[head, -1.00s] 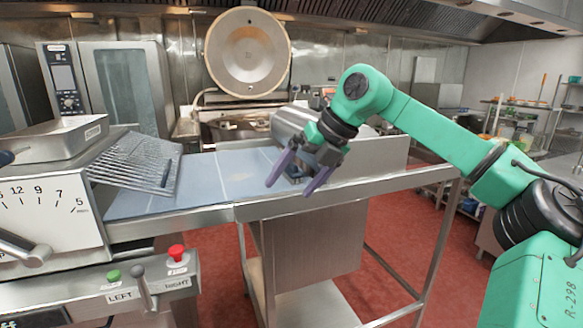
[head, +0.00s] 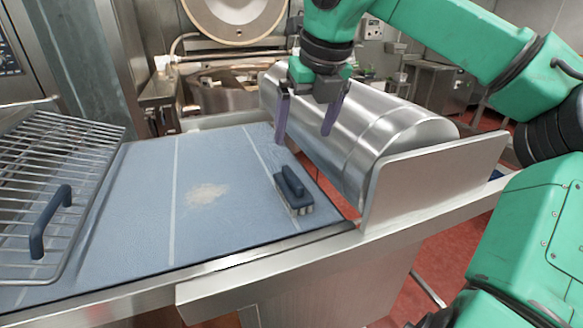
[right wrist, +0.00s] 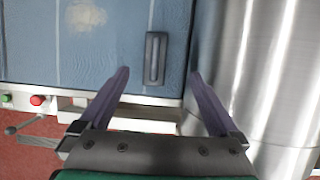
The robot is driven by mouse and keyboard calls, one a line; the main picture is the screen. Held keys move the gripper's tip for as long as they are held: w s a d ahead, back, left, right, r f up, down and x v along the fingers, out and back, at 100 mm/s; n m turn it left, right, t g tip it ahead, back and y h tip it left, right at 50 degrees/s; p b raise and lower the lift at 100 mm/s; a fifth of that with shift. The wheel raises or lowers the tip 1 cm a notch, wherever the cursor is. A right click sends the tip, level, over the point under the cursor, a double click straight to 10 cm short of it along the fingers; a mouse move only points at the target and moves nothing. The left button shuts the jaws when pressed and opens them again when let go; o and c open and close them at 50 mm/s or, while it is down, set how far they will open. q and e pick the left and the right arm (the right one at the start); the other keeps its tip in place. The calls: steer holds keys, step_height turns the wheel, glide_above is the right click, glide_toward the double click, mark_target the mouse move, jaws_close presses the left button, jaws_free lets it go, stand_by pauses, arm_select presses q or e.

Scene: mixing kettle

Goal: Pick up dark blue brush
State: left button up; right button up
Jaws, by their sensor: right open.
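The dark blue brush (head: 293,190) lies on the blue work surface (head: 140,215), near its right end beside a steel roller. It has a raised handle and pale bristles below. My right gripper (head: 308,122) is open and empty, above and behind the brush in the head view. In the right wrist view, the brush (right wrist: 156,58) shows ahead of the open fingers (right wrist: 160,80), a little left of the midline between them, and apart from both. My left gripper is not in view.
A large steel cylinder (head: 400,125) stands close to the right of the brush, with an upright steel plate (head: 435,180). A wire rack (head: 60,150) with a dark blue handle (head: 45,225) is at left. Pale powder (head: 207,194) lies mid-surface.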

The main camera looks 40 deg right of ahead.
mark_target(293, 176)
steer(key=f, duration=0.1)
steer(key=a+f+p, duration=0.1)
steer(key=f, duration=0.2)
steer(key=shift+s+a+f+p, duration=0.1)
steer(key=shift+a+f+p, duration=0.15)
steer(key=shift+p, duration=0.05)
steer(key=w+f, duration=0.1)
steer(key=d+f, duration=0.1)
steer(key=f, duration=0.1)
steer(key=shift+w+d+p, duration=0.1)
steer(key=shift+w+p, duration=0.25)
steer(key=shift+w, duration=0.05)
steer(key=p+x, duration=0.2)
steer(key=x, duration=0.2)
steer(key=shift+w+f, duration=0.1)
steer(key=shift+f, duration=0.15)
steer(key=shift+f+p, duration=0.3)
steer(key=shift+f, duration=0.1)
steer(key=shift+w, duration=0.1)
steer(key=c, duration=1.5)
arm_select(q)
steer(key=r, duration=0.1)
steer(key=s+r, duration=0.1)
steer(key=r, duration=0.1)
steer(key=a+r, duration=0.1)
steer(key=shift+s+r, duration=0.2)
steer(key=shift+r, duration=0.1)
